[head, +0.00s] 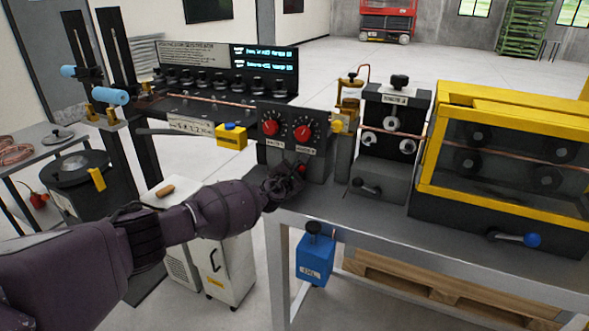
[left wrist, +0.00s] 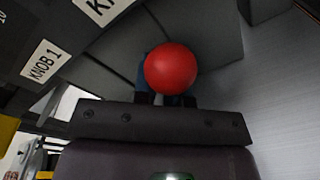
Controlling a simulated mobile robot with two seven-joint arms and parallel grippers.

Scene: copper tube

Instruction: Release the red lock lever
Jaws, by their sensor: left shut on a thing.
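The red lock lever shows as a round red ball (left wrist: 171,68) in the left wrist view, directly in front of my left gripper (left wrist: 166,99). In the head view a small part of the red ball (head: 301,168) shows at the low front of the grey knob box (head: 309,128). My left gripper (head: 288,182) reaches it from the left and is shut on the lever. The dark fingers are mostly hidden behind the ball in the wrist view, and the lever's shaft is hidden. My right gripper is in neither view.
Two red knobs (head: 270,127) sit above the lever on the same box. To the right stand a roller unit with a black handle (head: 366,187) and a yellow-framed machine (head: 500,160). A blue box (head: 315,260) hangs below the table edge. A yellow block (head: 231,137) is at the left.

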